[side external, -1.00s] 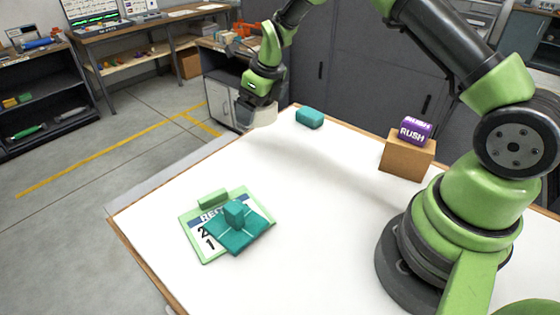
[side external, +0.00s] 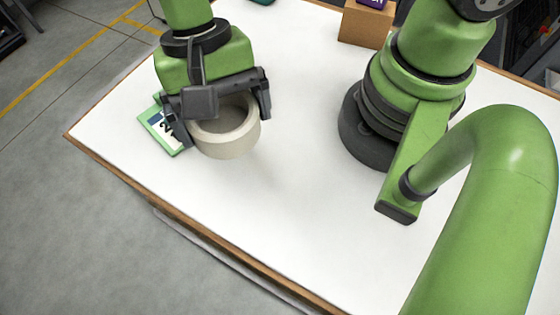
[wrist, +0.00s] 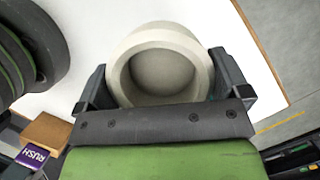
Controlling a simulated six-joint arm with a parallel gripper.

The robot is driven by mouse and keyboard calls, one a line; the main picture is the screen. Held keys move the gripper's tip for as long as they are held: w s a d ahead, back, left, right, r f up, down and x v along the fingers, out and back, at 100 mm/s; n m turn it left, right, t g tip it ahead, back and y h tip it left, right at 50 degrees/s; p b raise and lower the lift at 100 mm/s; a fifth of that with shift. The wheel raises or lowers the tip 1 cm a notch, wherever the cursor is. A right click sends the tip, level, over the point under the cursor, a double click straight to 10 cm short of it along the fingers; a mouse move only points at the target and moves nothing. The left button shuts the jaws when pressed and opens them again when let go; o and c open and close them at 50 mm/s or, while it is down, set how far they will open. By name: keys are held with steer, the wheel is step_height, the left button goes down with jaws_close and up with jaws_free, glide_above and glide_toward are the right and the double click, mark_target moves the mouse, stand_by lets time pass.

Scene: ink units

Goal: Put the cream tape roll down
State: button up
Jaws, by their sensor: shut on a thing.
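The cream tape roll (side external: 232,145) is a thick pale ring in my gripper (side external: 222,112). The gripper points down and its two dark fingers are shut on the roll's outer sides. In the wrist view the roll (wrist: 128,50) sits between the fingers (wrist: 161,80), with its round opening facing the camera. White tabletop (side external: 300,200) lies beneath and around it. I cannot tell for sure whether the roll touches the table; a faint shadow lies beside it.
A teal block (side external: 262,1) shows at the top edge. The front tabletop is clear.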

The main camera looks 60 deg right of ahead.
steer(key=s+n+h, duration=0.2)
steer(key=s+n, duration=0.5)
steer(key=s, duration=0.1)
glide_above(285, 190)
steer(key=shift+g, duration=0.4)
steer(key=f, duration=0.4)
steer(key=shift+w+d+f, duration=0.1)
steer(key=shift+w+f, duration=0.15)
steer(key=shift+w, duration=0.1)
steer(key=shift+w+f, duration=0.1)
steer(key=shift+f, duration=2.4)
steer(key=shift+f, duration=0.1)
steer(key=o, duration=0.6)
steer(key=shift+o, duration=0.2)
